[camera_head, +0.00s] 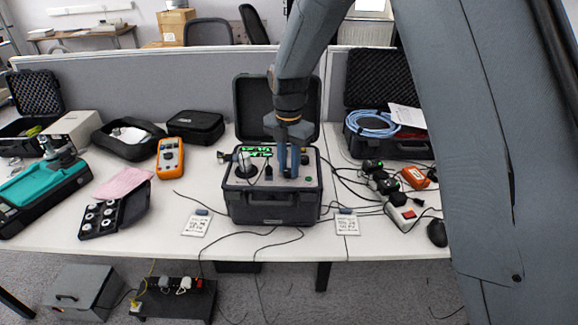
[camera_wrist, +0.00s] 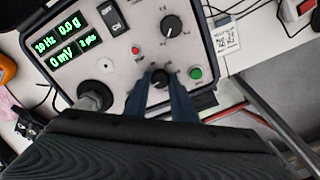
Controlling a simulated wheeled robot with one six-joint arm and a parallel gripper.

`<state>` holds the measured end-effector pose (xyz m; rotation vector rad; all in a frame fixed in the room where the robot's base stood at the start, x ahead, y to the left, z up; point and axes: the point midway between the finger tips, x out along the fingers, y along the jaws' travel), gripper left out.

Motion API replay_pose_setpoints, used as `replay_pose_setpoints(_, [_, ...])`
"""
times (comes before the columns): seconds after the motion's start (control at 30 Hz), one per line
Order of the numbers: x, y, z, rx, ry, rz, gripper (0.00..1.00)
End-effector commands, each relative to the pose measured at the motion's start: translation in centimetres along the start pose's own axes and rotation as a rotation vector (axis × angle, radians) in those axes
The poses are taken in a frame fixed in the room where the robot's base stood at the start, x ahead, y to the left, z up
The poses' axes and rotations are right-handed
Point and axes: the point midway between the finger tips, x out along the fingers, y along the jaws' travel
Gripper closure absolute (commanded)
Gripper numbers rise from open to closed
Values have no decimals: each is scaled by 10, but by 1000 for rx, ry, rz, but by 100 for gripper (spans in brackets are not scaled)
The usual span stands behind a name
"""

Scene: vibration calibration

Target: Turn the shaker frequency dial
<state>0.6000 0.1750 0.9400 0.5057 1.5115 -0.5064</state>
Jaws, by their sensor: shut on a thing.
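The shaker unit (camera_head: 273,207) is a black open-lidded case on the table, with a grey control panel. In the wrist view its green display (camera_wrist: 68,41) reads 10 Hz, 0.0 g and 0 mV. My gripper (camera_head: 288,172) reaches down onto the panel's right part. In the wrist view its two blue-grey fingers are shut on the lower black dial (camera_wrist: 160,76), one on each side. A second black dial (camera_wrist: 171,27) with a white pointer line sits apart from the fingers. The small dial labels are too blurred to read, so I cannot tell which is frequency.
A green button (camera_wrist: 196,73) sits close beside the right finger, and a red button (camera_wrist: 135,50) lies to the left. The ON/OFF switch (camera_wrist: 111,20) is near the display. The round shaker head (camera_wrist: 90,96) stands left of the fingers. Cables run across the table.

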Motion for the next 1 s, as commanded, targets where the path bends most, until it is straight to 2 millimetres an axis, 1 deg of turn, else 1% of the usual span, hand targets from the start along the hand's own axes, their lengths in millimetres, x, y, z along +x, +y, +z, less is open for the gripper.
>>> replay_pose_setpoints(0.2, [-2, 1, 1, -48, -2, 4, 99])
replay_pose_setpoints(0.67, [-2, 1, 1, -57, -2, 4, 100])
replay_pose_setpoints(0.7, [-2, 2, 1, -57, -3, 4, 70])
replay_pose_setpoints(0.77, [-2, 1, 1, -56, -2, 3, 60])
replay_pose_setpoints(0.8, [-2, 1, 0, -56, -2, 3, 58])
replay_pose_setpoints(1.0, [-1, 0, 0, -56, -1, 1, 58])
